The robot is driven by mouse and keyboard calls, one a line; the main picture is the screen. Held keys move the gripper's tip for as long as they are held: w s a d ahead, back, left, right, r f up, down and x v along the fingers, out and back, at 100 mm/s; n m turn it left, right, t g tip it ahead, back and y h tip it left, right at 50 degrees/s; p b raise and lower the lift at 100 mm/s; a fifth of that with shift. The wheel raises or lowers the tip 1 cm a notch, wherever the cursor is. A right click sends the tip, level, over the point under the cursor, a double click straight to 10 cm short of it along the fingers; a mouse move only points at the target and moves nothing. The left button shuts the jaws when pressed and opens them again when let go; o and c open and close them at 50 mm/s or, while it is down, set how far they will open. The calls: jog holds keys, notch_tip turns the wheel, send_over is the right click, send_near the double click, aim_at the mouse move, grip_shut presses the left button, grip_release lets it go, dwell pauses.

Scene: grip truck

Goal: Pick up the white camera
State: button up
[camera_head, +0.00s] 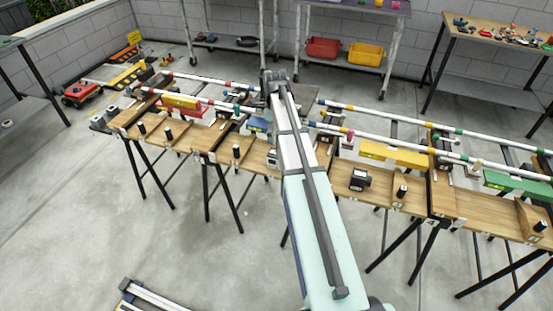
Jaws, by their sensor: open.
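A small boxy thing with a pale face (272,157), possibly the white camera, sits on the wooden bench just left of my long pale beam. It is too small to identify surely, and the beam may hide part of it. A dark boxy camera-like thing (360,179) stands on the bench right of the beam. Its body looks black. No clear gripper fingers show in this view.
The row of wooden benches (470,212) on black trestle legs carries white rails, small black cylinders and yellow, red and green bars. Behind stand a rack with red (322,47) and yellow (366,55) bins and a cluttered table (478,27). Concrete floor is open in front.

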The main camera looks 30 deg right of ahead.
notch_tip(320, 180, down, 9)
jog(key=shift+f+p, duration=0.1)
jog(key=shift+p, duration=0.55)
jog(key=shift+d+f+p, duration=0.15)
jog(key=shift+f+p, duration=0.25)
jog(key=shift+f, duration=0.9)
jog(key=shift+d+f+p, duration=0.1)
jog(key=shift+f+p, duration=0.25)
jog(key=shift+f, duration=0.95)
jog(key=c, duration=1.5)
jog(key=shift+r, duration=0.1)
notch_tip(320, 180, up, 19)
jog(key=b, duration=0.3)
notch_tip(320, 180, up, 8)
jog(key=r+p, duration=0.1)
jog(key=p, duration=0.5)
send_over(275, 153)
jog(key=shift+s+d+f, duration=0.1)
jog(key=shift+d+f, duration=0.15)
jog(key=shift+d, duration=0.05)
jog(key=shift+r, duration=0.15)
